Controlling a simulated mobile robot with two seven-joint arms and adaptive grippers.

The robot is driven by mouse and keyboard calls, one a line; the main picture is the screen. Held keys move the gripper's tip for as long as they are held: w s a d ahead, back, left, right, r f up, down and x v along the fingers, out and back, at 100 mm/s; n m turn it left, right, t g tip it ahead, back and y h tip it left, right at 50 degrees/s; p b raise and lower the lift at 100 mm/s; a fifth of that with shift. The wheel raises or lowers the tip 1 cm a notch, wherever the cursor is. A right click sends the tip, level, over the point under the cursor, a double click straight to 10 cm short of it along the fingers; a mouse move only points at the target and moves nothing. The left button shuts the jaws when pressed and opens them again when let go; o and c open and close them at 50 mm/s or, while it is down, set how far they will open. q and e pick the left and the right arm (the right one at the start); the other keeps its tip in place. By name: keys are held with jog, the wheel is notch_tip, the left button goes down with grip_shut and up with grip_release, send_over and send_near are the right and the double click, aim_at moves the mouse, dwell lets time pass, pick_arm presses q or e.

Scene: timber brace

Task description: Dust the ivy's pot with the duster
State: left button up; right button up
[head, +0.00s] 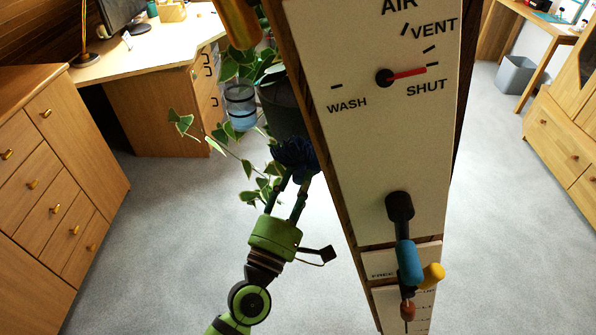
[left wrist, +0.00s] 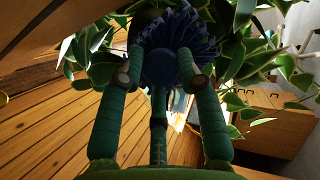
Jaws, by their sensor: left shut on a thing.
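The ivy's pot (head: 284,98) is dark grey and sits behind the left edge of a tall white panel, which hides part of it. Ivy (head: 240,68) with green and cream leaves trails around and below it. My left gripper (head: 294,180) reaches up from below and is shut on the dark blue duster (head: 296,153). The duster's ruffled head is at the pot's lower end in the head view; I cannot tell whether they touch. In the left wrist view the duster (left wrist: 181,45) stands between the fingers, with ivy leaves (left wrist: 240,50) close around it. My right gripper is not in view.
The tall white panel (head: 375,140) with a red pointer and a blue-handled lever (head: 408,260) stands close to the right of my left gripper. A clear container (head: 240,106) with bluish contents is left of the pot. A desk (head: 155,110) and drawers (head: 50,200) stand left. Grey floor is open.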

pick_arm(q)
jog(key=shift+s+f, duration=0.1)
jog(key=shift+s, duration=0.35)
jog(key=shift+s, duration=0.1)
jog(key=shift+s+f, duration=0.15)
jog(key=shift+s, duration=0.55)
jog(key=shift+s+f, duration=0.15)
jog(key=shift+s, duration=0.55)
